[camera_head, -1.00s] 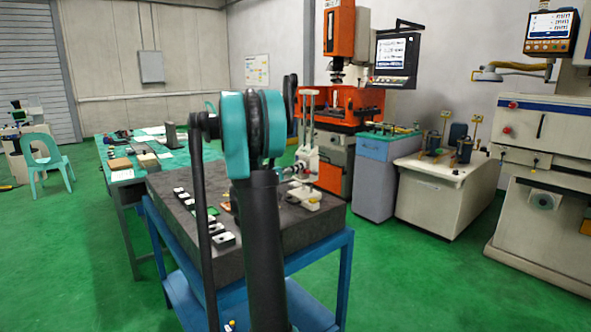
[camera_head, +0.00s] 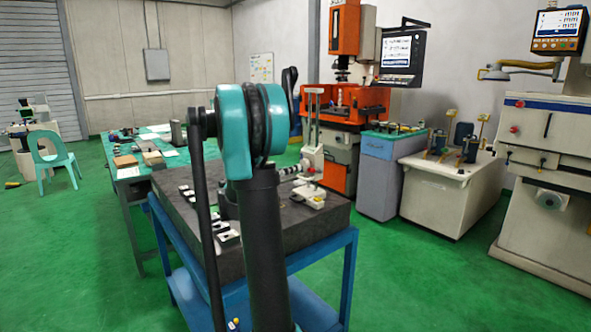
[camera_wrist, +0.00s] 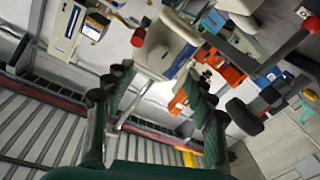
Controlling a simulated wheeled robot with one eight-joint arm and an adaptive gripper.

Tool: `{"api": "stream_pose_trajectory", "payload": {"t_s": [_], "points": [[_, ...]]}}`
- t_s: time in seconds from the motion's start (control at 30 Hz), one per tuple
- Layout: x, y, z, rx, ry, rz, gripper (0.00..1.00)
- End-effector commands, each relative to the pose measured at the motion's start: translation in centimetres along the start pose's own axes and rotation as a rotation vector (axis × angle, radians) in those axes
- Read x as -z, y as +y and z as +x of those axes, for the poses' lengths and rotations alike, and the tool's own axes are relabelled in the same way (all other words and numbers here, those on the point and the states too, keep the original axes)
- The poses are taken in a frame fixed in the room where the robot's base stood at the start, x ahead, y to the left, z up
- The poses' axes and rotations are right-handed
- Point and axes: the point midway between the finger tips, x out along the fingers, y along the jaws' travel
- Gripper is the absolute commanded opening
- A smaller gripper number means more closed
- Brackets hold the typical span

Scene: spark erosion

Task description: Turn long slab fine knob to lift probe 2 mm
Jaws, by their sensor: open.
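The long dark stone slab (camera_head: 290,236) lies on a blue stand in the head view. A measuring stand with an upright pale column (camera_head: 312,125) and a silver horizontal part (camera_head: 291,172) stands on its right side. The fine knob and probe tip are too small to tell apart there, and my arm hides part of the slab. My gripper (camera_wrist: 158,76) is open in the wrist view, with dark fingers spread and nothing seen held. A pale body (camera_wrist: 168,48) shows beyond the fingertips; I cannot tell what it belongs to. In the head view the gripper cannot be made out.
Small blocks (camera_head: 228,238) lie along the slab's left side. A teal table (camera_head: 125,172) with items is behind left. An orange machine (camera_head: 345,103), a grey-blue cabinet (camera_head: 378,185) and a cream cabinet (camera_head: 432,205) stand behind right. Green floor is free at front right.

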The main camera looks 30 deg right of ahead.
Motion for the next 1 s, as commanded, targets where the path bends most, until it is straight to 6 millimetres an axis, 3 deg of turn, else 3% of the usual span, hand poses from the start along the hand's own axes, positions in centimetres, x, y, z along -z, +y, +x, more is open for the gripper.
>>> {"api": "stream_pose_trajectory", "payload": {"t_s": [0.13,0.4,0.5,0.63,0.77,1.0], "points": [[0.0,0.0,-1.0,0.000,0.000,0.000,0.56],[0.0,0.0,-1.1,0.000,0.000,0.000,0.56],[-0.2,0.2,-1.1,-0.003,-0.007,-0.005,0.45],[-1.8,1.3,-1.0,-0.015,-0.060,-0.058,0.45],[-1.8,0.9,-2.1,-0.019,-0.079,-0.205,0.45],[-0.3,-0.7,-5.7,-0.039,-0.081,-0.624,0.45]]}}
